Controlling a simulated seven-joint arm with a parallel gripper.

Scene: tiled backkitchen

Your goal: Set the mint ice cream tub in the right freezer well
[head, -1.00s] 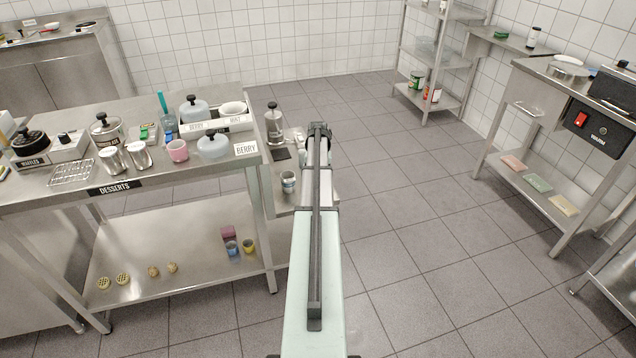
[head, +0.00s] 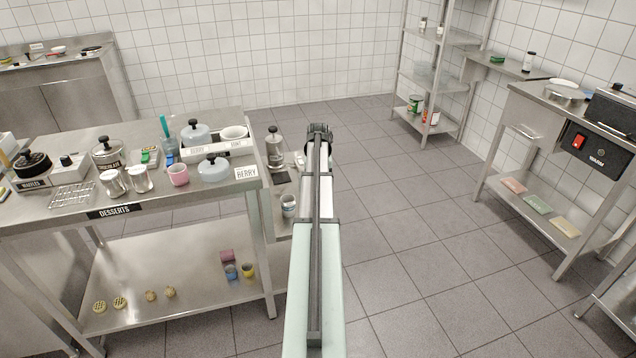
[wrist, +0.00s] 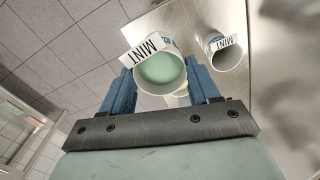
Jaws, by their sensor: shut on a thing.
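My gripper (wrist: 160,90) is shut on the mint ice cream tub (wrist: 148,78), a round tub with a pale green filling and a MINT label, between blue fingers. In the head view my gripper (head: 319,135) is at the far end of my outstretched arm, right of the side counter; the held tub is mostly hidden there. On the desserts table, a white freezer box (head: 215,146) carries BERRY and MINT labels. Its right well (head: 234,132), by the MINT label, looks open. A lid with a black knob (head: 195,132) sits at the left well.
A second white container labelled MINT (wrist: 228,58) shows in the wrist view. A small tub (head: 289,205) and a steel canister (head: 275,150) stand on the side counter. Another grey lid (head: 214,168) and a BERRY sign (head: 247,173) are near the table's edge. Floor at right is clear.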

